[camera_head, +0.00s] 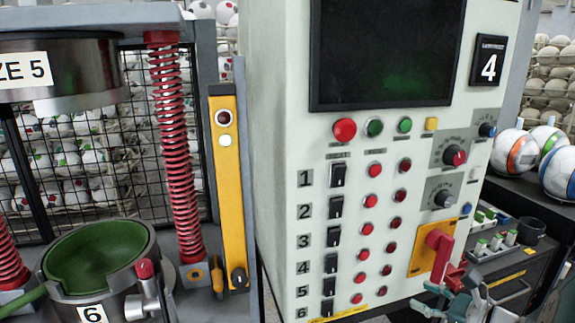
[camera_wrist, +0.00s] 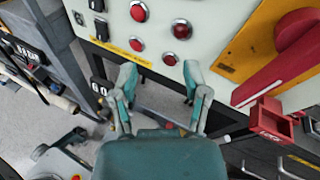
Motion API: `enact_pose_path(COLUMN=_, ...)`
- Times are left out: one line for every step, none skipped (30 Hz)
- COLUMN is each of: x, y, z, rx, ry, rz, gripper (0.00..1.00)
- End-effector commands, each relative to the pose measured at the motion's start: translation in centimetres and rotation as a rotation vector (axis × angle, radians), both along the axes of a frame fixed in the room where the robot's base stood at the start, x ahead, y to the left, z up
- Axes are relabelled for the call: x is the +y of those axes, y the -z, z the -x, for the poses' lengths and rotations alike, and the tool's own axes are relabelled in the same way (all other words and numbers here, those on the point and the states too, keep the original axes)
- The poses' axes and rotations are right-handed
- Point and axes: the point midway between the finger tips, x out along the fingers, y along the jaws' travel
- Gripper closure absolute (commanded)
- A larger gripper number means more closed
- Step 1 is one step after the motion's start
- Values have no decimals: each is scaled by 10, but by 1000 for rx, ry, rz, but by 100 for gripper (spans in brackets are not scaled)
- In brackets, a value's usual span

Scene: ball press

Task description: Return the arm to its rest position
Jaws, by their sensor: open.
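My gripper (camera_wrist: 160,82) is open and empty in the wrist view, its two teal fingers spread apart in front of the lower edge of the white control panel. In the head view my gripper (camera_head: 452,303) shows at the bottom right, just below the red lever on its yellow plate (camera_head: 420,262). The red lever (camera_wrist: 292,55) also shows close by on the right of the wrist view. I see a gap between the fingers and the panel's red buttons. The rest of my arm is mostly out of the head view.
The control panel (camera_head: 270,120) carries a dark screen (camera_head: 388,50), switches and red buttons. On the left stands the press with red springs (camera_head: 175,150) and a green bowl (camera_head: 98,255). Balls (camera_head: 515,152) and a dark cabinet (camera_head: 545,262) are at the right. Grey floor shows below the panel.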

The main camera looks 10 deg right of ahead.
Motion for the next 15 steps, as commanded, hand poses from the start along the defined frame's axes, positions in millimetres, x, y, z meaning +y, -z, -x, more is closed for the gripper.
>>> enact_pose_path(x=36, y=-4, z=-3, rx=21, ry=-119, rz=102, gripper=40)
enact_pose_path(x=54, y=-4, z=-2, rx=35, ry=-186, rz=165, gripper=40)
enact_pose_path(x=77, y=-4, z=1, rx=51, ry=-274, rz=249, gripper=40)
enact_pose_path(x=93, y=-4, z=4, rx=59, ry=-338, rz=314, gripper=40)
enact_pose_path(x=108, y=-3, z=8, rx=65, ry=-404, rz=380, gripper=40)
enact_pose_path(x=125, y=-2, z=14, rx=70, ry=-488, rz=468, gripper=40)
enact_pose_path(x=138, y=-1, z=20, rx=73, ry=-552, rz=536, gripper=40)
enact_pose_path(x=149, y=0, z=25, rx=72, ry=-614, rz=605, gripper=40)
enact_pose_path(x=163, y=1, z=33, rx=66, ry=-696, rz=699, gripper=40)
enact_pose_path(x=172, y=2, z=40, rx=60, ry=-756, rz=769, gripper=40)
enact_pose_path(x=180, y=2, z=46, rx=53, ry=-815, rz=841, gripper=40)
enact_pose_path(x=189, y=3, z=55, rx=38, ry=-892, rz=939, gripper=40)
enact_pose_path(x=195, y=3, z=61, rx=26, ry=-948, rz=1013, gripper=40)
enact_pose_path(x=200, y=3, z=67, rx=10, ry=-1003, rz=1086, gripper=40)
enact_pose_path(x=205, y=3, z=75, rx=-14, ry=-1073, rz=1187, gripper=40)
